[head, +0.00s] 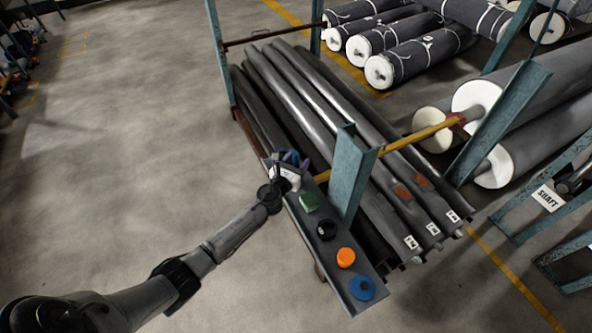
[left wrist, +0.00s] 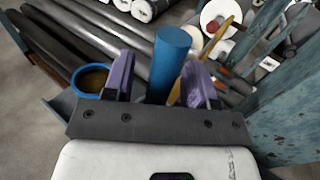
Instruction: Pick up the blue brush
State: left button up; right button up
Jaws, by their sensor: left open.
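In the left wrist view a plain blue upright cylinder (left wrist: 171,62) stands between my purple fingers; it may be the blue brush, but no bristles show. Its lower end is hidden behind the gripper body. My left gripper (left wrist: 168,82) is open, with one finger on each side of the cylinder, and I cannot tell whether they touch it. In the head view my left gripper (head: 291,158) is over the far end of a narrow grey shelf (head: 316,259) and hides most of what is there. My right gripper is not in view.
A blue round container (left wrist: 76,83) is beside the left finger. The shelf holds a green block (head: 309,202), black roll (head: 327,230), orange roll (head: 346,257) and blue disc (head: 362,288). A teal post (head: 350,175), yellow bar (head: 419,135) and long grey rolls (head: 300,85) are close by.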

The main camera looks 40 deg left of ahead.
pick_arm(q)
jog(key=shift+w+a, duration=0.1)
jog(key=shift+w, duration=0.35)
jog(key=shift+c, duration=0.2)
grip_shut()
